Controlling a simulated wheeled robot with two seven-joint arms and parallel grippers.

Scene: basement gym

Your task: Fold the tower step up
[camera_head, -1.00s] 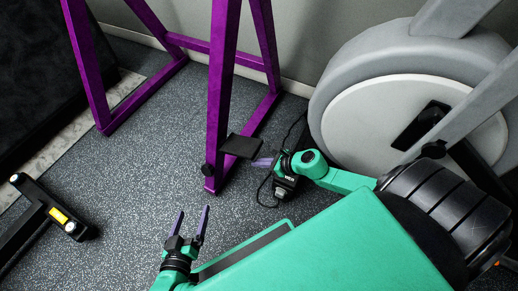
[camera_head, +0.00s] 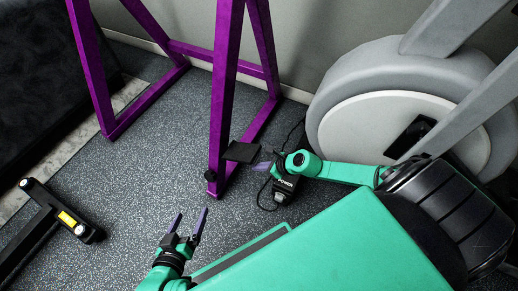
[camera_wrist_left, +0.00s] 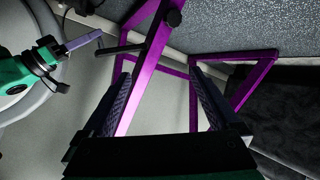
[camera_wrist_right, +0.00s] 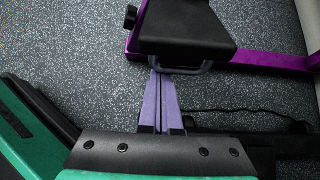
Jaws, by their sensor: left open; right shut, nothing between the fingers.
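The purple tower (camera_head: 222,95) stands on the floor ahead. Its black step (camera_head: 241,152) sticks out low from the front post, roughly level, with a black knob (camera_head: 210,175) beside it. In the right wrist view the step (camera_wrist_right: 187,28) has a grey loop at its near edge. My right gripper (camera_head: 262,166) is shut and empty, its tips at or just under that loop; I cannot tell whether they touch. My left gripper (camera_head: 189,216) is open and empty above the floor, apart from the tower. The step shows edge-on in the left wrist view (camera_wrist_left: 120,49).
A large grey and white wheel-shaped machine (camera_head: 400,130) stands close behind my right arm. A black bar with a yellow label (camera_head: 66,218) lies at the left. A black cable (camera_head: 262,196) lies near the right gripper. Floor between is clear.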

